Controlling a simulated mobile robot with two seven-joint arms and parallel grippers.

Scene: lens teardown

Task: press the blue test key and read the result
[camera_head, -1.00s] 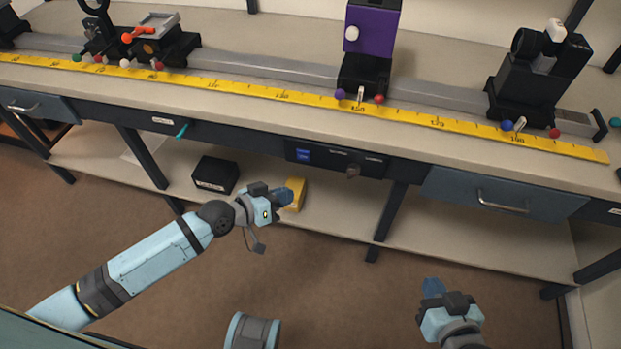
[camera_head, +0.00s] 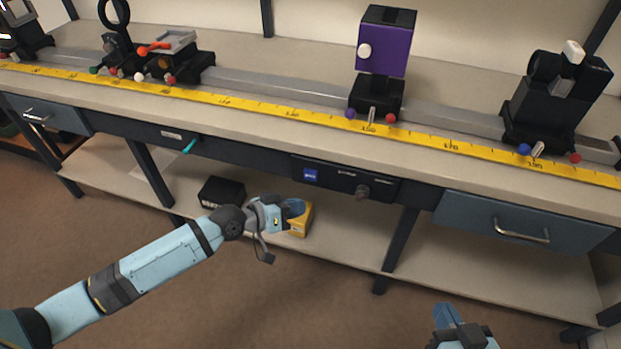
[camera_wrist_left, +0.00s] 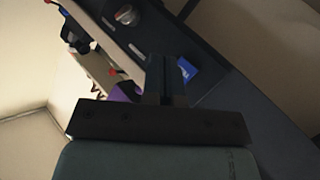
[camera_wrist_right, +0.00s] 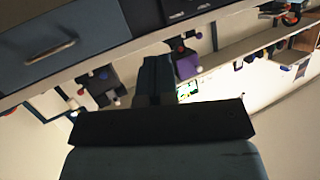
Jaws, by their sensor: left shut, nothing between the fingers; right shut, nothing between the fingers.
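The blue test key (camera_head: 311,175) is a small blue square on the dark control panel (camera_head: 345,184) under the bench's front edge. It also shows in the left wrist view (camera_wrist_left: 187,69), just right of the fingertips. My left gripper (camera_head: 296,208) is shut and empty. In the head view it appears below the key, overlapping the yellow box; whether it touches anything I cannot tell. My right gripper (camera_head: 446,314) is shut and empty at the lower right, away from the panel. A result display cannot be made out in the head view.
A yellow ruler (camera_head: 270,108) and rail run along the bench top, carrying a purple block (camera_head: 385,45) and a black mount (camera_head: 550,95). A black box (camera_head: 221,192) and a yellow box (camera_head: 301,219) sit on the lower shelf. A drawer (camera_head: 520,222) is right of the panel.

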